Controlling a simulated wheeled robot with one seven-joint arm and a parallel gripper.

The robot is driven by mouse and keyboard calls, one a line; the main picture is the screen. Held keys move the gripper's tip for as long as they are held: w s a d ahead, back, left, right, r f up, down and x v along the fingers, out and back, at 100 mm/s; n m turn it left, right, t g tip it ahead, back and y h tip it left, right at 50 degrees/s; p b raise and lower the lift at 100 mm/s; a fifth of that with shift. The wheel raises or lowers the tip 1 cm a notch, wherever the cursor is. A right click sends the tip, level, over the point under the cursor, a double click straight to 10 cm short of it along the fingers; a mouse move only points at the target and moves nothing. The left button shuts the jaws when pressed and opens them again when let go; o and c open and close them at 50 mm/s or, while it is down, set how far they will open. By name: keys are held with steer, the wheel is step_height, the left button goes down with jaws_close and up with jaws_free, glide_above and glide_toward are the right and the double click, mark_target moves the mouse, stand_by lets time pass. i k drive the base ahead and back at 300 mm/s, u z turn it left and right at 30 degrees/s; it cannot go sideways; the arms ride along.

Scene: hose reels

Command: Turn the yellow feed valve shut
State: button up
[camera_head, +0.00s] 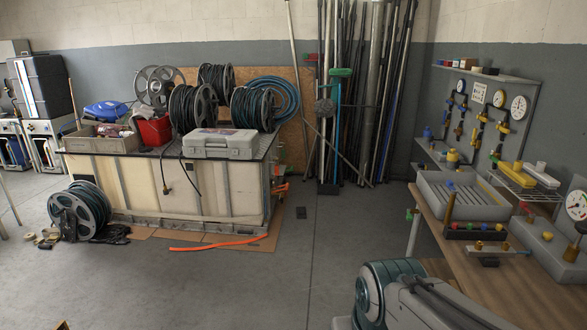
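I cannot tell for certain which part is the yellow feed valve. Several small yellow fittings (481,118) sit among gauges on the grey right wall. A yellow-topped piece (452,157) stands on the low wall shelf. A round gauge (577,205) stands at the right edge by a pale grey box (550,250) on the bench, with a small yellow knob (547,236) at the box. Whether any valve is open or shut is too small to see. My arm shows at the bottom right, in front of the bench; my gripper is not in view.
The wooden bench (520,290) fills the lower right, carrying a grey tray (440,203) and a strip of coloured knobs (476,232). Hose reels and a grey case (220,144) top a crate at left. An orange hose (220,244) lies on the floor.

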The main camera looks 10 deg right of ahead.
mark_target(474, 135)
steer(key=u, duration=0.15)
steer(key=i, duration=3.2)
steer(key=z, duration=0.55)
steer(key=i, duration=1.45)
steer(key=z, duration=1.5)
steer(key=i, duration=1.2)
steer(key=z, duration=0.55)
